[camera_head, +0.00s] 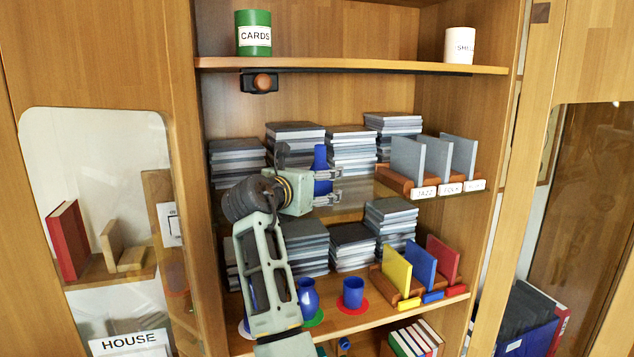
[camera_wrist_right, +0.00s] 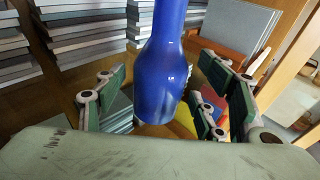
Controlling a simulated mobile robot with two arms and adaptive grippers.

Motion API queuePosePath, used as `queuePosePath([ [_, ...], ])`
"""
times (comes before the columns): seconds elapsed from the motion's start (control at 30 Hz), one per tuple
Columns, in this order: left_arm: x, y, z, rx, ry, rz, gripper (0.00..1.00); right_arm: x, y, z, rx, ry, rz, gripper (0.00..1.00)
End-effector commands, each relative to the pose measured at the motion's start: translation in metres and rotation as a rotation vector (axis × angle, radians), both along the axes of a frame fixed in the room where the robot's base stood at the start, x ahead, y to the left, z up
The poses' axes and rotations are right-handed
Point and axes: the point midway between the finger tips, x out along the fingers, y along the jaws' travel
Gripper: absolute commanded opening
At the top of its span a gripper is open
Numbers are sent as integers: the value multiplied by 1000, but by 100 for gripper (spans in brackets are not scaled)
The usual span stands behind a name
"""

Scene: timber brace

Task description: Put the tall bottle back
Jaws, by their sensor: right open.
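The tall blue bottle (camera_head: 320,158) is upright at the middle shelf, in front of stacks of grey cases. In the right wrist view, the bottle (camera_wrist_right: 164,65) is between the two fingers of my right gripper (camera_head: 330,187). The fingers are open, with visible room on both sides of the bottle. I cannot tell whether its base touches the shelf. On the lower shelf, a shorter blue vessel (camera_head: 307,296) is on a green disc (camera_head: 315,319), and a blue cup (camera_head: 353,290) is on a red disc (camera_head: 352,309). A white disc (camera_head: 243,329) is partly hidden by my right arm. My left gripper is not in view.
Grey stacks (camera_head: 238,158) crowd the middle and lower shelves. Labelled grey dividers (camera_head: 407,160) stand at right, above yellow (camera_head: 397,268), blue and red ones. The upper shelf (camera_head: 350,66) holds a green CARDS cup (camera_head: 253,33) and a white cup (camera_head: 459,45). Cabinet doors flank the opening.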

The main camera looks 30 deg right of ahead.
Motion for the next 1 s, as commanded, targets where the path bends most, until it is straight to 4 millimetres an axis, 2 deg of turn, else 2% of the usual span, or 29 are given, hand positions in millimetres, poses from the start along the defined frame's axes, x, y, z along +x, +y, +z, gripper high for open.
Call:
queuePosePath([
  [0.17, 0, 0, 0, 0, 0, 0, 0, 0, 0, 3, 0, -1, 0, 64],
  [0.23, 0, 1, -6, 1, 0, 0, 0, -2, 5, 1, 1, -1, 1, 64],
  [0.5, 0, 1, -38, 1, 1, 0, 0, -29, 52, 7, 1, -5, 4, 64],
  [0.7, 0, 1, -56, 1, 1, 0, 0, -48, 85, 14, 0, -3, 3, 64],
  [1.0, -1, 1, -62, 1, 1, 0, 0, -59, 103, 21, 0, 0, 1, 64],
])
